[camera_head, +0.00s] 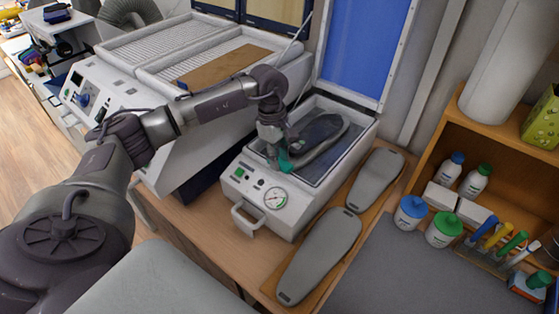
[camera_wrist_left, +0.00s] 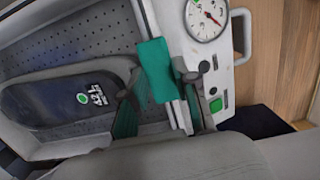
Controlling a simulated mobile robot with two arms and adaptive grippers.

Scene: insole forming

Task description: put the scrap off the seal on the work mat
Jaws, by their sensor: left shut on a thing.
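The teal scrap (camera_head: 285,161) is at the front rim of the open press (camera_head: 300,212), held in my left gripper (camera_head: 274,146). In the left wrist view the scrap (camera_wrist_left: 155,70) lies across the pale seal edge (camera_wrist_left: 178,105) between the two dark fingers of my left gripper (camera_wrist_left: 160,88). Whether the scrap still touches the seal I cannot tell. A dark insole (camera_head: 322,130) on a grey form lies inside the press, and it also shows in the left wrist view (camera_wrist_left: 65,98). The grey work mat (camera_head: 400,275) lies at lower right. My right gripper is not in view.
Two grey forms (camera_head: 320,255) (camera_head: 376,180) lie on a wooden board between press and mat. The press's blue lid (camera_head: 365,45) stands open. Bottles, blue-lidded (camera_head: 411,211) and green-lidded (camera_head: 443,230) jars and a pen rack (camera_head: 500,243) stand along the mat's back. The mat's front is clear.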

